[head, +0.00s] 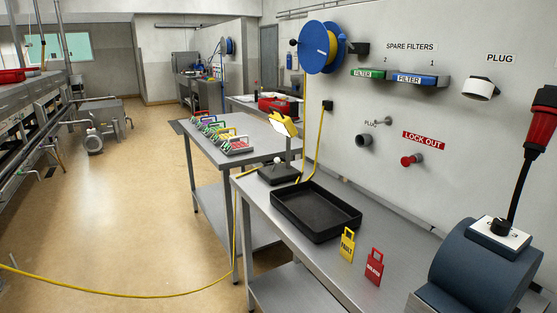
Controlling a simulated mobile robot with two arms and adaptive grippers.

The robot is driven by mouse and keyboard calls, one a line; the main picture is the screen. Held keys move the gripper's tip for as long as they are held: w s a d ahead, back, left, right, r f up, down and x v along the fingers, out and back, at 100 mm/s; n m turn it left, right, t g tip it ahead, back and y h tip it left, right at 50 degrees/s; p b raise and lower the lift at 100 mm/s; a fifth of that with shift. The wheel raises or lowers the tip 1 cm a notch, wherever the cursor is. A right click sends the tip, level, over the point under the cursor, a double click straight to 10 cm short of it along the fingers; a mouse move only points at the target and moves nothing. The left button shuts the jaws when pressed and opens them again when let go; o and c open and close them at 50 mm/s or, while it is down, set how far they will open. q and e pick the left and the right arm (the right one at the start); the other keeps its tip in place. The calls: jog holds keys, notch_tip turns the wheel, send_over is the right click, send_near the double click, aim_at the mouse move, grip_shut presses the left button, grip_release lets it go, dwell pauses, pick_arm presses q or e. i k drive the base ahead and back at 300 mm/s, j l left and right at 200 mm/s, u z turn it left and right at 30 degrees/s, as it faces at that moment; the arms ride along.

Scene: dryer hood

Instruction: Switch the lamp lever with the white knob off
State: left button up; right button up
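A lamp with a yellow-framed head (284,125) stands on the far left corner of the metal bench (256,205). Its dark base (279,176) sits flat on the bench, left of the black tray. A small white knob (277,160) shows on the base, in front of the lamp's upright stem. The lever under it is too small to tell its position. The face of the lamp head is pale and bright. Neither of my grippers is in view.
A black tray (300,234) takes up the bench middle. A yellow tag (347,244) and a red tag (374,267) stand before it. A blue-grey drum (470,270) fills the right. A yellow cable (130,295) crosses the floor. The floor on the left is open.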

aim_at(277, 160)
jog(key=i+j+z, duration=0.1)
jog(key=i+j, duration=0.15)
jog(key=i+j+z, duration=0.1)
jog(key=i+j, duration=0.15)
jog(key=j, duration=0.25)
jog(key=i+j+z, duration=0.1)
jog(key=j, duration=0.3)
jog(key=i+j+z, duration=0.15)
jog(key=i+j, duration=0.2)
jog(key=i+j+z, duration=0.1)
jog(key=j, duration=0.4)
jog(key=i+j+z, duration=0.1)
jog(key=i+j, duration=0.15)
jog(key=j, duration=0.25)
jog(key=i+j+z, duration=0.1)
jog(key=j, duration=0.35)
jog(key=i+j+z, duration=0.1)
jog(key=j, duration=0.4)
jog(key=i+l, duration=0.05)
jog(key=i, duration=0.05)
